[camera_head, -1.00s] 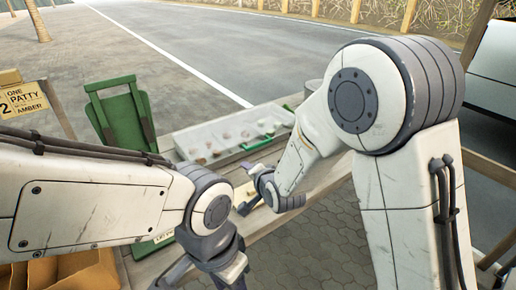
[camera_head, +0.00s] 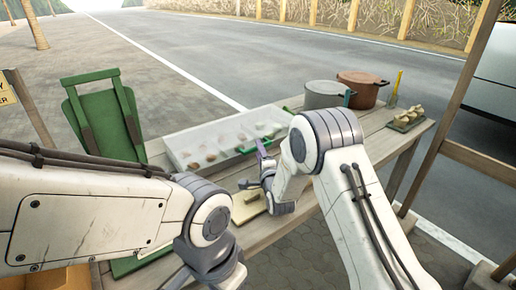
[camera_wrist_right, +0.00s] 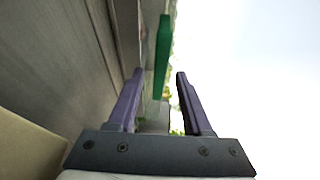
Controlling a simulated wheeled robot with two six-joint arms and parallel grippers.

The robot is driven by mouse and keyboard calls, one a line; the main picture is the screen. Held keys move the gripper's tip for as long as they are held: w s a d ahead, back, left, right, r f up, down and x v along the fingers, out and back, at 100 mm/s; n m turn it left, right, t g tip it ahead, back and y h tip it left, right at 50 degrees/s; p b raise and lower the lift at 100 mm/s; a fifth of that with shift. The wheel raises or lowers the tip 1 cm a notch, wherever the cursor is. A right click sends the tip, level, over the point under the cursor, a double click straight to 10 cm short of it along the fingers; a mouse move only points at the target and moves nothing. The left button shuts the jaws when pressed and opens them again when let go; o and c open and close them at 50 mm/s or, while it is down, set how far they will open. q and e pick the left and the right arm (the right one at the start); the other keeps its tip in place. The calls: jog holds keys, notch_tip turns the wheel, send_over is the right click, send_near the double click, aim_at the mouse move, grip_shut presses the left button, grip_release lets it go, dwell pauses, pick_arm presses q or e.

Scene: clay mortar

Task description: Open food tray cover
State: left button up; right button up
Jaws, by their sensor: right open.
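The food tray (camera_head: 190,150) is a long pale box on the wooden table, with a clear cover over several small food items. The cover looks closed. Its green handle (camera_head: 247,147) is on the near side, and a green bar (camera_wrist_right: 162,55) shows in the right wrist view. My right gripper (camera_head: 262,150) is at the handle, partly hidden by its own arm. In the right wrist view its purple fingers (camera_wrist_right: 158,95) are apart, with the green bar ahead between their tips; I see no grip on it. My left arm's wrist is at the bottom; its fingers are out of frame.
A green folding chair-like stand (camera_head: 105,120) is left of the tray. A grey pot (camera_head: 325,97), a brown pot (camera_head: 362,90) and a small board with pale pieces (camera_head: 408,120) are at the table's right. A pale block (camera_head: 248,207) lies near the front edge.

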jog(key=shift+x, duration=1.35)
jog(key=shift+c, duration=0.3)
grip_shut()
jog(key=shift+d, duration=0.1)
